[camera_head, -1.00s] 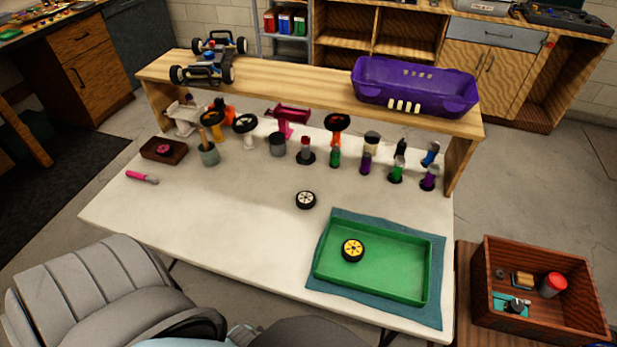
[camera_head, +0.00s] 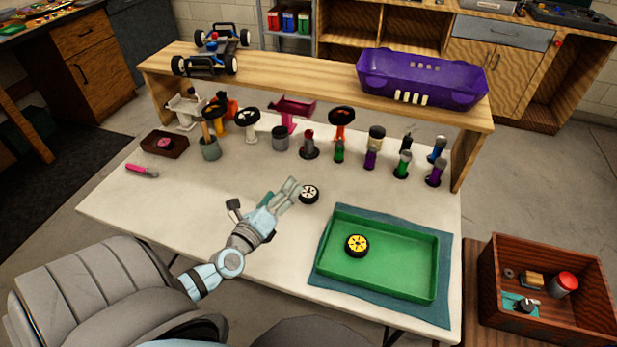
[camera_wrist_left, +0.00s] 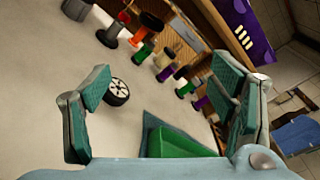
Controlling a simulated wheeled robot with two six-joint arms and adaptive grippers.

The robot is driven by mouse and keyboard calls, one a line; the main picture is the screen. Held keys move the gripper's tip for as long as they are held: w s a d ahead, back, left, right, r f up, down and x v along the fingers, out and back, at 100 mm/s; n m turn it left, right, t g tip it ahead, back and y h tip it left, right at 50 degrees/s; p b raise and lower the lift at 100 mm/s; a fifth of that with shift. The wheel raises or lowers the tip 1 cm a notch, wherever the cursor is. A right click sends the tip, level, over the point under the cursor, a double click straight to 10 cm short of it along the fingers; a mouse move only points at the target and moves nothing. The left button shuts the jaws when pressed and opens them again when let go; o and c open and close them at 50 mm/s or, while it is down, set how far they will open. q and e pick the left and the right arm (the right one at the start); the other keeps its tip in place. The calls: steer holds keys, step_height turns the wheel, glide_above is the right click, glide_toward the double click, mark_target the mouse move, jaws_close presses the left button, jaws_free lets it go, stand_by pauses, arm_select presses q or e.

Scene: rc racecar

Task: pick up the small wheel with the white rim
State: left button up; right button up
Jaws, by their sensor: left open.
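The small wheel with the white rim (camera_head: 309,194) lies flat on the white table (camera_head: 150,213), left of and behind the green tray. It also shows in the left wrist view (camera_wrist_left: 117,92), ahead of my jaws and nearer the left finger. My left gripper (camera_head: 262,198) is open and empty over the table, with one finger close to the wheel in the head view. In the left wrist view its two fingers (camera_wrist_left: 160,105) are spread wide. I cannot tell whether the finger touches the wheel. My right gripper is not in view.
A green tray (camera_head: 395,283) on a blue cloth holds a wheel with a yellow rim (camera_head: 357,245). Several bottles and stands line the back under a wooden shelf (camera_head: 300,83), which bears a purple bin (camera_head: 422,78) and a car chassis (camera_head: 208,62). The table's front left is clear.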

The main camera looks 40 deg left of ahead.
arm_select(q)
step_height(320, 180, down, 3)
steer(key=m+g+h, duration=0.1)
steer(key=m+h, duration=0.1)
steer(key=m, duration=0.4)
steer(key=m+g+h, duration=0.1)
steer(key=m+g, duration=0.1)
steer(key=m, duration=0.3)
glide_toward(306, 194)
steer(key=b+x, duration=0.9)
steer(key=b, duration=0.3)
steer(key=shift+w+f, duration=0.1)
steer(key=shift+w, duration=0.25)
steer(key=shift+w+g, duration=0.1)
steer(key=shift+g, duration=0.2)
steer(key=c, duration=1.2)
